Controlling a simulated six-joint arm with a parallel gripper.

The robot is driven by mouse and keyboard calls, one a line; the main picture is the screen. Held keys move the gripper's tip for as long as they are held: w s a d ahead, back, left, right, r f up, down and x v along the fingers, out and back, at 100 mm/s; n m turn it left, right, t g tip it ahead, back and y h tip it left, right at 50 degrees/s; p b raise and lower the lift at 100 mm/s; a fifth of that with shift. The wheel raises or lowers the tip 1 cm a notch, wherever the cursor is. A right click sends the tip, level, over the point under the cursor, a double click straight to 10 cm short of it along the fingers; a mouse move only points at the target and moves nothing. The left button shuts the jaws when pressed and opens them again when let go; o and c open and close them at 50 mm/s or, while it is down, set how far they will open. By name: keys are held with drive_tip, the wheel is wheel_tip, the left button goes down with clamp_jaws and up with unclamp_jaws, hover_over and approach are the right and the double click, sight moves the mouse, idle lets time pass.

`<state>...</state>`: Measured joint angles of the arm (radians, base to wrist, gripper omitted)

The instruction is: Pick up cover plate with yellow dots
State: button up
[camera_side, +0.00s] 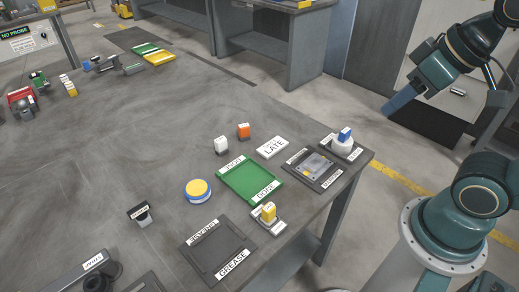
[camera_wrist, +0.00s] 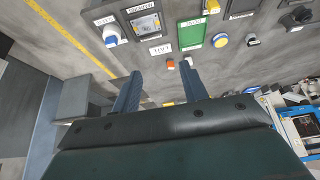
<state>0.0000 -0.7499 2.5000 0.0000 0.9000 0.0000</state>
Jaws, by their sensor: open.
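The cover plate (camera_side: 318,163) is a grey, flat piece with a small yellow mark near one corner. It lies in a dark labelled tray (camera_side: 330,183) near the table's right edge in the side view. In the wrist view the plate (camera_wrist: 146,24) shows at the top, left of the green tray. My gripper (camera_wrist: 161,70) is open, with two blue fingers apart and nothing between them. In the side view my gripper (camera_side: 400,102) is up in the air, right of the table and well away from the plate.
A green tray (camera_side: 237,186) lies left of the plate's tray. A white holder with a blue-topped piece (camera_side: 343,145) stands close behind it. Orange (camera_side: 243,131) and white (camera_side: 221,145) blocks, a white sign (camera_side: 272,148) and a yellow-blue button (camera_side: 198,190) are nearby.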

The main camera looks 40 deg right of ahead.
drive_tip(key=shift+o, duration=0.2)
drive_tip(key=o, duration=0.4)
drive_tip(key=shift+o, duration=0.2)
drive_tip(key=shift+w, duration=0.1)
drive_tip(key=n+g, duration=0.6)
drive_tip(key=n, duration=1.2)
hover_over(317, 160)
wheel_tip(317, 160, down, 16)
drive_tip(key=shift+f, duration=0.2)
drive_tip(key=shift+w+a, duration=0.1)
drive_tip(key=shift+f, duration=4.35)
